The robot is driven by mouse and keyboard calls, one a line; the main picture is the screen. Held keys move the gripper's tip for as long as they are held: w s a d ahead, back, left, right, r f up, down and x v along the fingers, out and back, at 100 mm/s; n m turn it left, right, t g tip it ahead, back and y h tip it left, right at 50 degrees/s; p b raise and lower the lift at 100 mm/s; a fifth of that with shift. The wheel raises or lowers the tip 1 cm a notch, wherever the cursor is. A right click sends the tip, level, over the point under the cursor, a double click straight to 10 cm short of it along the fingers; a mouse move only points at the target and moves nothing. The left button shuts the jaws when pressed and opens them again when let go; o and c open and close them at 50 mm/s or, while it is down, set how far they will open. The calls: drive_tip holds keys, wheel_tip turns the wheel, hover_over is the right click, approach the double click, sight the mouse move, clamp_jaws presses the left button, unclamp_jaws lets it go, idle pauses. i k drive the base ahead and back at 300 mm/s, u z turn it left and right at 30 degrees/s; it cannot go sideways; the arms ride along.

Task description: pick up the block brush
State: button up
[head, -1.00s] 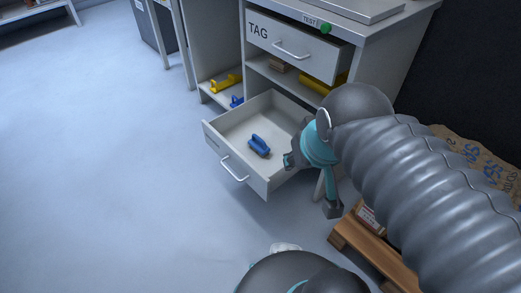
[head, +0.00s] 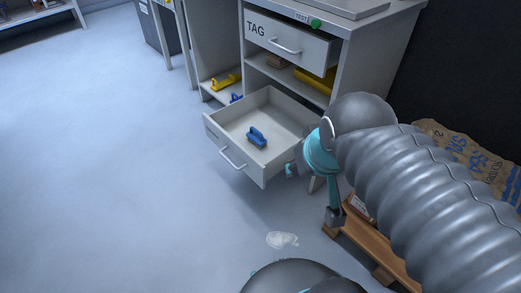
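A blue block brush (head: 257,137) lies in the open lower drawer (head: 238,170), on its bare floor near the middle. My gripper (head: 312,193) is to the right of the drawer's front right corner, partly hidden by my own wrist and arm. Its two teal and dark fingers look spread apart, with nothing seen between them. In the picture it is clear of the brush; its height relative to the drawer is hard to tell.
The shelf at left holds a yellow tool (head: 226,82) and another blue item (head: 236,98). A wooden pallet (head: 365,240) and a sack (head: 470,155) stand right. A whitish patch (head: 282,240) lies on the otherwise clear floor.

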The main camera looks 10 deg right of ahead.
sight(255, 137)
drive_tip(key=k, duration=0.95)
drive_tip(key=u, duration=0.85)
drive_tip(key=i, duration=0.7)
drive_tip(key=u, duration=0.45)
drive_tip(key=i, duration=0.65)
drive_tip(key=z, duration=0.85)
drive_tip(key=i, duration=0.6)
drive_tip(key=z, duration=0.75)
